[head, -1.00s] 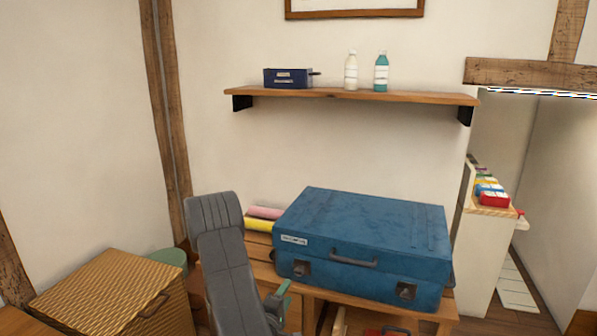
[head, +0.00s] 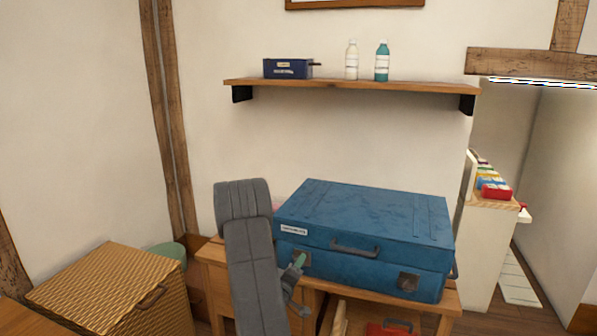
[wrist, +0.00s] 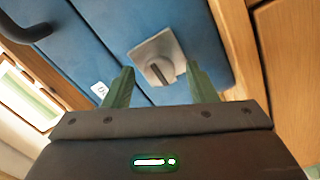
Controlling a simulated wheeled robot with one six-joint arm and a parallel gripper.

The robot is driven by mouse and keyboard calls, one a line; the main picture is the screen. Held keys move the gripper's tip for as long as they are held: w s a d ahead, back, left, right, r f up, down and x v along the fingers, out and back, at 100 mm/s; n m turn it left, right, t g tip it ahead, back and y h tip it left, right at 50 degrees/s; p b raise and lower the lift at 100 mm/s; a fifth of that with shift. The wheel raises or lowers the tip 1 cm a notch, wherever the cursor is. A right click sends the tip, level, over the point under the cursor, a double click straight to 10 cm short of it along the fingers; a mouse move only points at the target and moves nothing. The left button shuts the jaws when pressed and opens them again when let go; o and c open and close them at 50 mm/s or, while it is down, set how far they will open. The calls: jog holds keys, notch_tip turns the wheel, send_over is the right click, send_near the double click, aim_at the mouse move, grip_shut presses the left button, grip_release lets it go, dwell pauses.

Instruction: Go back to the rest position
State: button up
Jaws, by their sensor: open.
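My gripper (wrist: 162,88) is open, its two green fingers apart with nothing between them in the wrist view. Beyond the fingers is the front of the blue suitcase (wrist: 100,45), with a grey latch and a dark handle. In the head view my gripper (head: 300,262) is beside the left front of the blue suitcase (head: 365,215), in front of its left latch. I cannot tell whether it touches the case. My grey arm rises in front of the desk and hides part of it.
The suitcase lies shut on a wooden desk (head: 215,255). A wicker chest (head: 100,285) stands at the left. A wall shelf (head: 350,87) above holds a blue box (head: 288,68) and two bottles. A white cabinet (head: 488,250) stands at the right. A red case (head: 390,328) shows below the desk.

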jog(key=m+b, duration=0.5)
jog(key=m, duration=0.7)
jog(key=shift+m+b, duration=0.3)
jog(key=shift+d, duration=0.1)
dwell(0.3)
